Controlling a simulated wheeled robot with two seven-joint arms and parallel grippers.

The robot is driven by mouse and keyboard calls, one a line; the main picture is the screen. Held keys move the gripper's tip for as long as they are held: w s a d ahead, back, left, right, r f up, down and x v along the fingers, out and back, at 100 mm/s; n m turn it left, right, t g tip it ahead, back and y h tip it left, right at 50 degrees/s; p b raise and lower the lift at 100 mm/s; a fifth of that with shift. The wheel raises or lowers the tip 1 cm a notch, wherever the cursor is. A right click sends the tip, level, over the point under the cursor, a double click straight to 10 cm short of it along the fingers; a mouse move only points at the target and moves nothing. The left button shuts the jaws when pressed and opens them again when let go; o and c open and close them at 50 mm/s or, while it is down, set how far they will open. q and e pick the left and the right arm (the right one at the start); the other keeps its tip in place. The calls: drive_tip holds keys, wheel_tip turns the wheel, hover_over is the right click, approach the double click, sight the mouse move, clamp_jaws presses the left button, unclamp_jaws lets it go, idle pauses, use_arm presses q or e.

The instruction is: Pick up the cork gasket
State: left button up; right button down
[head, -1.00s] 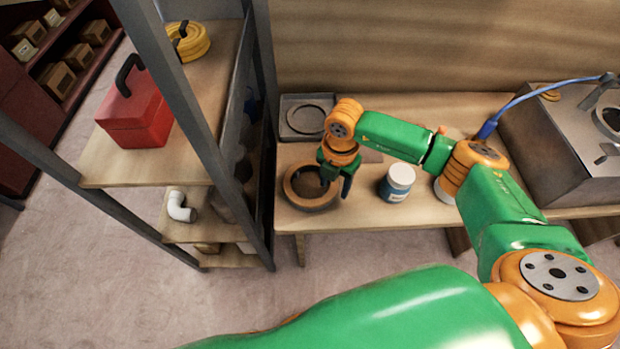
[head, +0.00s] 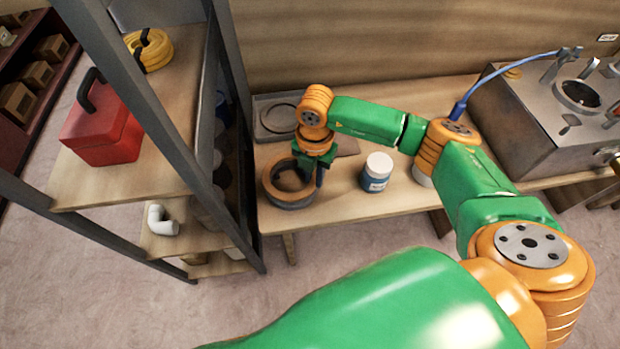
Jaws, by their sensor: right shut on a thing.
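The cork gasket, a brown ring (head: 272,184), is on the wooden bench near its left end. A dark grey ring-like edge (head: 296,205) shows under its front right side; I cannot tell whether that is a separate part. My right gripper (head: 311,180) points down at the right side of the ring and is shut on its rim. The wrist and fingers hide part of the ring's far right side. I cannot tell whether the ring is clear of what lies beneath it. My left gripper is not in view.
A blue-and-white jar (head: 376,173) stands just right of the ring. A grey tray (head: 262,103) with a thin dark ring lies behind. A shelf unit with a red toolbox (head: 103,132) rises close on the left. A metal box (head: 530,120) stands at the right.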

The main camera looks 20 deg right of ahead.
drive_tip(key=s+d+r+b, duration=0.2)
drive_tip(key=s+d+r, duration=0.5)
drive_tip(key=s+r, duration=0.3)
drive_tip(key=shift+s+d+r, duration=0.2)
drive_tip(key=shift+s+r, duration=0.2)
drive_tip(key=shift+s, duration=0.55)
